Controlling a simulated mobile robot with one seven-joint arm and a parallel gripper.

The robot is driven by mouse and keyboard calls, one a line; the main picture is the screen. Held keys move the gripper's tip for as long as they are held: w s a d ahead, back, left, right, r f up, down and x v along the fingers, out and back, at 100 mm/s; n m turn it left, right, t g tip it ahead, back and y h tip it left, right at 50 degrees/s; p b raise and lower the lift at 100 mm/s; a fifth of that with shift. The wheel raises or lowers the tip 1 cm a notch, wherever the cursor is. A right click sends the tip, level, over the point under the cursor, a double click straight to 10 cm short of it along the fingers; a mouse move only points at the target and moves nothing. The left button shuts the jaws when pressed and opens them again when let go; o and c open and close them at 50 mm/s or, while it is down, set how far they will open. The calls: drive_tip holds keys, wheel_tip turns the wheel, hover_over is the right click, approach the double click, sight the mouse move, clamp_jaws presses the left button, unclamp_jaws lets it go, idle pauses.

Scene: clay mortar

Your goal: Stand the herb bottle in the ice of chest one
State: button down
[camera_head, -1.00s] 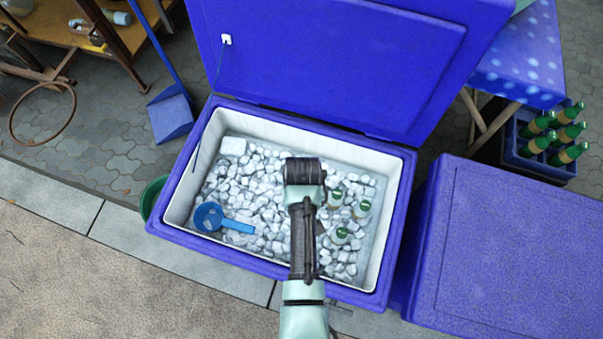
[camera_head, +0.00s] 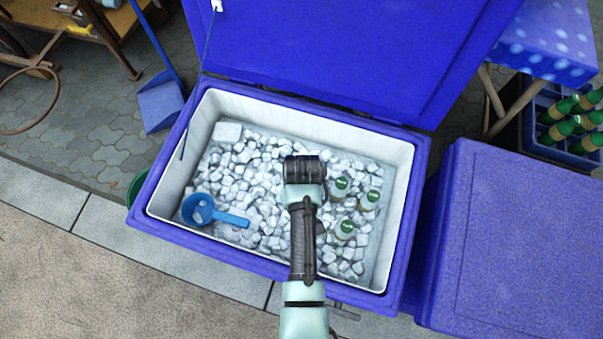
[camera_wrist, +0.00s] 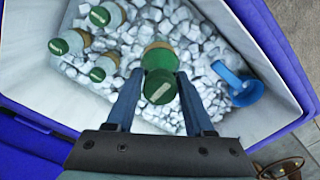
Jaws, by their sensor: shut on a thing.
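The herb bottle (camera_wrist: 159,60), with a green cap, is between the two fingers of my gripper (camera_wrist: 159,80) in the wrist view. My gripper is shut on it near the cap. The bottle's lower end points down toward the ice (camera_head: 262,195) in the open blue chest (camera_head: 412,215); whether it touches the ice I cannot tell. In the head view my arm hides the fingers and the held bottle. Three other green-capped bottles (camera_head: 344,230) stand in the ice right of my arm; they show at upper left in the wrist view (camera_wrist: 70,44).
A blue scoop (camera_head: 203,212) lies on the ice at left. The raised lid (camera_head: 320,45) stands behind. A closed blue chest (camera_head: 520,240) is at right. A crate of green-topped bottles (camera_head: 555,145) sits at far right. A blue dustpan (camera_head: 160,106) is behind left.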

wheel_tip(320, 180, down, 13)
drive_tip(key=b, duration=0.9)
drive_tip(key=shift+b, duration=0.4)
drive_tip(key=shift+f+b, duration=0.45)
drive_tip(key=shift+f, duration=0.8)
unclamp_jaws()
wheel_tip(320, 180, up, 27)
drive_tip(key=p, duration=2.8)
